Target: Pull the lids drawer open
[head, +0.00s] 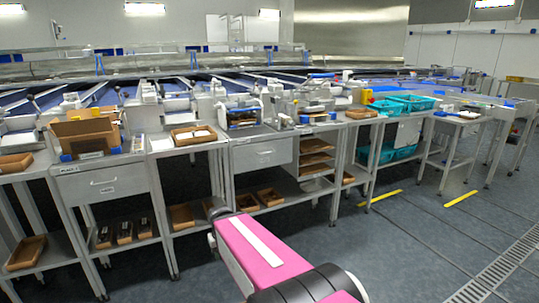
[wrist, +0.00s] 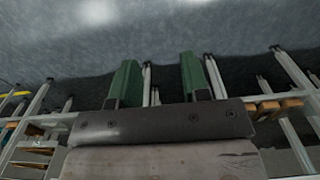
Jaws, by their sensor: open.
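Two grey drawers show in the head view. One (head: 103,183) is under the left bench, with a bar handle and a small label too small to read surely. The other (head: 262,154) is under the middle bench, also with a handle. Both look shut, and I cannot tell from any label which is the lids drawer. My gripper (wrist: 156,88) has two green fingers, spread wide apart with nothing between them. The gripper itself is not clear in the head view.
My pink arm reaches toward the benches. Low shelves hold brown trays (head: 247,202) and several small boxes. A shelf stack of brown trays (head: 316,158) stands right of the middle drawer. Teal crates (head: 410,102) are farther right. The grey floor (head: 400,240) in front is clear.

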